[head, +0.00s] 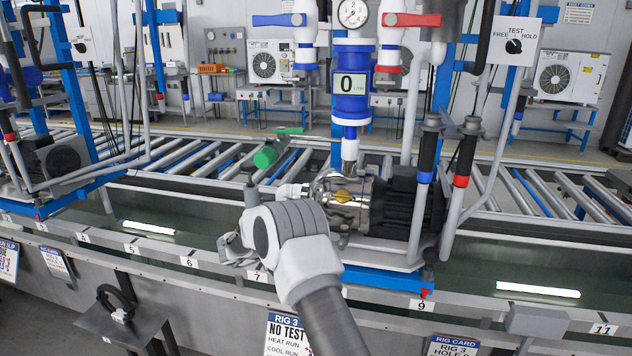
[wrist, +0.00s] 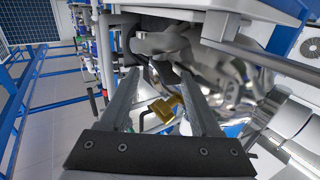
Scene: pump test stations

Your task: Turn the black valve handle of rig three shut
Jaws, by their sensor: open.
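In the wrist view my gripper (wrist: 161,76) is open, with nothing held. A dark part (wrist: 166,74) and a grey curved pipe (wrist: 165,42) lie beyond the fingertips, and a brass piece (wrist: 165,108) shows between the fingers. I cannot tell whether the dark part is the black valve handle.
Blue (head: 277,20) and red (head: 412,20) levers are above. Two upright hoses with black grips (head: 427,150) stand right of the pump. The roller conveyor (head: 205,160) runs behind.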

